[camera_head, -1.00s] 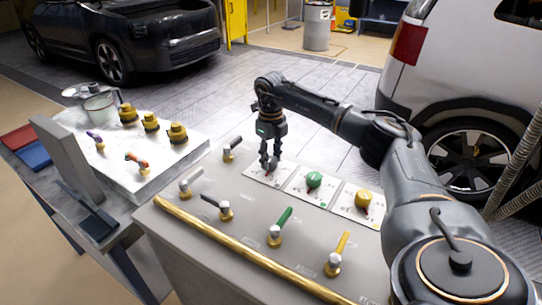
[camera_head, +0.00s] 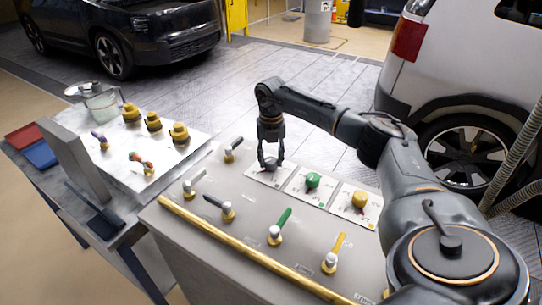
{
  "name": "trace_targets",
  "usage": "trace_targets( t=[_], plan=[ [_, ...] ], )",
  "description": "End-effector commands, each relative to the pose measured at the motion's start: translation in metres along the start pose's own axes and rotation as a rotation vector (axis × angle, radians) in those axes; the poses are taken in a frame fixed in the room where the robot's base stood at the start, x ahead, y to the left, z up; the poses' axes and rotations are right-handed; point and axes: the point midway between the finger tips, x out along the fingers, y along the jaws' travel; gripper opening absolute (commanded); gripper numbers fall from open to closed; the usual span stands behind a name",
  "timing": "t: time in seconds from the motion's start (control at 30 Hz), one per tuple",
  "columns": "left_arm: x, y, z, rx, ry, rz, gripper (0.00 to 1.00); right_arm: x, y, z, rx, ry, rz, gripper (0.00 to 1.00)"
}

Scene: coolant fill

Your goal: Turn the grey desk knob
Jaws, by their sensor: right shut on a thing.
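The grey desk knob (camera_head: 271,163) sits on the leftmost of three white dial plates on the grey desk (camera_head: 215,240). My right gripper (camera_head: 271,162) points down over it, with its two fingers shut around the knob's sides. The fingers hide part of the knob. My right arm comes in from the right, over the desk. My left gripper is not in view.
A green knob (camera_head: 313,180) and a yellow knob (camera_head: 359,199) stand on the plates to the right. Several levers stand in front, including a green one (camera_head: 280,225). A brass rail (camera_head: 235,243) edges the desk. A white valve panel (camera_head: 140,170) is at left.

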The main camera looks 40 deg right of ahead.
Motion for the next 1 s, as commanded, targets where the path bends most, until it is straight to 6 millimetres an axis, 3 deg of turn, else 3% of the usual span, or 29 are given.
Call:
trace_targets(
  t=[0.7, 0.73, 0.8, 0.83, 1.0],
  plan=[
    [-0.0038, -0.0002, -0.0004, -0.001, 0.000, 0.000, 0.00, -0.0015, 0.0001, 0.0015, 0.079, -0.005, 0.002, 0.07],
    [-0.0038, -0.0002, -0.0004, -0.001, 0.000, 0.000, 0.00, -0.0015, 0.0001, 0.0014, 0.079, -0.005, 0.002, 0.43],
    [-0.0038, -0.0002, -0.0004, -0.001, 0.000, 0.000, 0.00, -0.0014, 0.0000, 0.0013, 0.078, -0.005, 0.002, 0.57],
    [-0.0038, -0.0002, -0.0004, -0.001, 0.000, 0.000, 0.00, -0.0013, 0.0000, 0.0013, 0.078, -0.004, 0.002, 0.61],
    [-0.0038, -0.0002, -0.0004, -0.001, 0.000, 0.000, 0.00, -0.0008, 0.0000, 0.0008, 0.078, -0.003, 0.001, 0.61]
  ],
)
